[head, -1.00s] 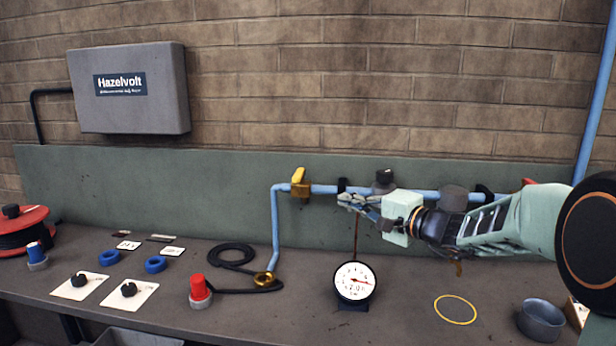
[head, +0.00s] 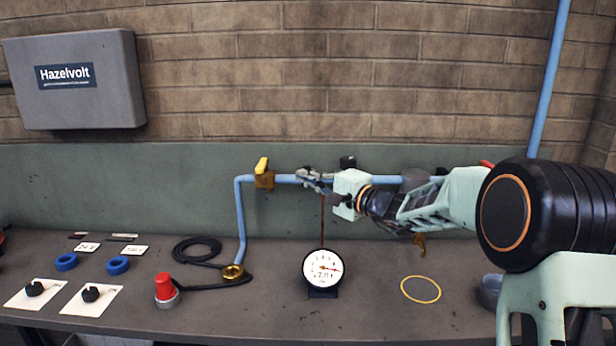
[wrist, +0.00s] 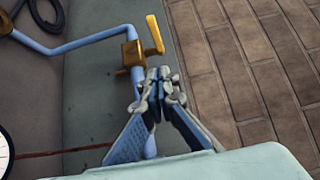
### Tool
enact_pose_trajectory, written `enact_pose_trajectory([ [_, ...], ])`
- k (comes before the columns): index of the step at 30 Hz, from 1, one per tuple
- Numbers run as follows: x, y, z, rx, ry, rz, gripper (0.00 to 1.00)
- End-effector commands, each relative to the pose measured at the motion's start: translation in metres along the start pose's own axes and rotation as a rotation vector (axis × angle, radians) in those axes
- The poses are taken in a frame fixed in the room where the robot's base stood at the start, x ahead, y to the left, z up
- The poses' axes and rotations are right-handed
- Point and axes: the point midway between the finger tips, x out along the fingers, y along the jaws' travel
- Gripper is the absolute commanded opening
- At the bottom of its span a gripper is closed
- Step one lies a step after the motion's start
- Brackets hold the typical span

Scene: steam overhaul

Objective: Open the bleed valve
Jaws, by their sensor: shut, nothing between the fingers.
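A valve with a brass body (head: 265,181) and a yellow lever (head: 262,165) sits on the blue pipe (head: 285,179), just right of the pipe's bend. The lever stands up from the body. No label on it is readable, so I cannot confirm it is the bleed valve. In the wrist view the brass body (wrist: 133,53) and yellow lever (wrist: 154,36) are just beyond my fingertips. My gripper (wrist: 160,76) is shut and empty. In the head view my gripper (head: 306,178) is right of the valve, in front of the pipe, apparently apart from the lever.
A dial gauge (head: 322,270) stands on the bench below my gripper. A black knob (head: 348,162) is on the pipe behind my wrist, and a red handle (head: 487,163) shows farther right. A red-capped plunger (head: 165,288) and black hose (head: 195,250) lie left.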

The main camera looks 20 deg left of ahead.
Motion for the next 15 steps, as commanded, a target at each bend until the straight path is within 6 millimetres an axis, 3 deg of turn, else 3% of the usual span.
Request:
enact_pose_trajectory([
  [7, 0.054, -0.002, 0.001, 0.001, -0.003, 0.001, 0.00],
  [15, 0.082, -0.001, 0.023, 0.001, -0.002, 0.001, 0.00],
])
